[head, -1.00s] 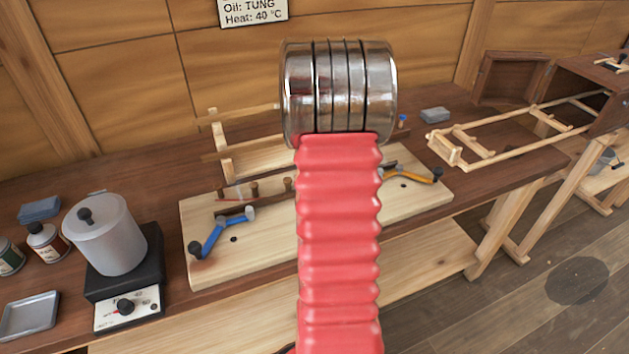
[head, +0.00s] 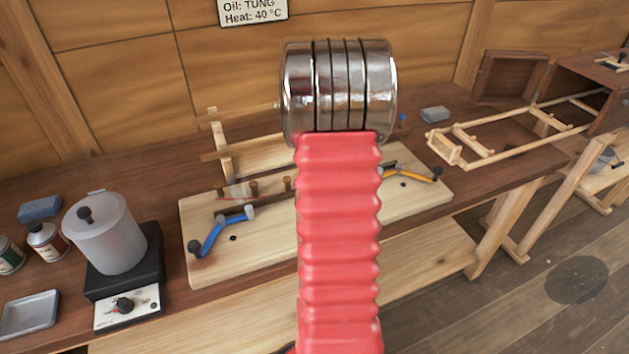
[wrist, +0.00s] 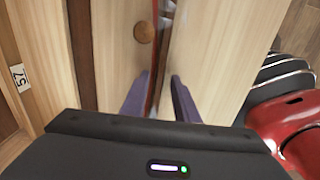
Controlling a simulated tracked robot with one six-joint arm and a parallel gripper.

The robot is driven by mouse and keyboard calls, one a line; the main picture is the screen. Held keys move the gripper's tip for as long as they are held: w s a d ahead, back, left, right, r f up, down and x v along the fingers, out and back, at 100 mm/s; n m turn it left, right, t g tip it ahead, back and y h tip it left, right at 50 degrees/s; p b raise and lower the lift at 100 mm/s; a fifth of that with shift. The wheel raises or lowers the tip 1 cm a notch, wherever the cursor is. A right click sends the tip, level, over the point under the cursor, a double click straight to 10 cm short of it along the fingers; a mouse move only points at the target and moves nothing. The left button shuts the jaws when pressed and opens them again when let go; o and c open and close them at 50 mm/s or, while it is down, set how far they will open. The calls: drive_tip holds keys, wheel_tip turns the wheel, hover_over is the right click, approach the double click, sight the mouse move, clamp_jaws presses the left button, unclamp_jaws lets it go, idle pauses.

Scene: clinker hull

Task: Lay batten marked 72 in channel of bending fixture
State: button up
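The bending fixture is a pale board (head: 270,258) on the bench with upright pegs (head: 253,188), a dark strip (head: 236,210), a blue-handled clamp (head: 213,238) at left and a yellow-handled one (head: 418,173) at right. My gripper (wrist: 161,76) shows in the wrist view with its two grey-purple fingers apart, low over pale wood. A thin dark-and-red line (wrist: 153,95) runs between the fingers, close to the left one; I cannot tell whether it is a batten. One peg (wrist: 144,33) is just ahead. No number 72 is readable. My arm hides the fixture's middle in the head view.
A rack (head: 226,165) with battens stands behind the fixture. A tag reading 57 (wrist: 20,78) is at left in the wrist view. A grey pot (head: 104,235) stands on a hotplate (head: 128,309) at left. A wooden ladder-like frame (head: 510,137) lies at right.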

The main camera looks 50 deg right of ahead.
wheel_tip(320, 180, up, 12)
idle(0.6)
idle(0.6)
drive_tip(key=w+a+r+m+t+h, duration=0.1)
drive_tip(key=a+r+m, duration=0.2)
drive_tip(key=a, duration=0.9)
drive_tip(key=w+a+r+m+t, duration=0.1)
drive_tip(key=a+r+m, duration=0.15)
drive_tip(key=a, duration=0.85)
drive_tip(key=s+a+f+m+t, duration=0.1)
drive_tip(key=s+a+m, duration=0.2)
drive_tip(key=a, duration=0.6)
drive_tip(key=s+a+f+m+t+y, duration=0.1)
drive_tip(key=s+a+m+t, duration=0.1)
drive_tip(key=s+a, duration=0.4)
drive_tip(key=a+m, duration=0.1)
drive_tip(key=a, duration=0.2)
drive_tip(key=shift+a+t, duration=0.3)
drive_tip(key=shift+a, duration=0.1)
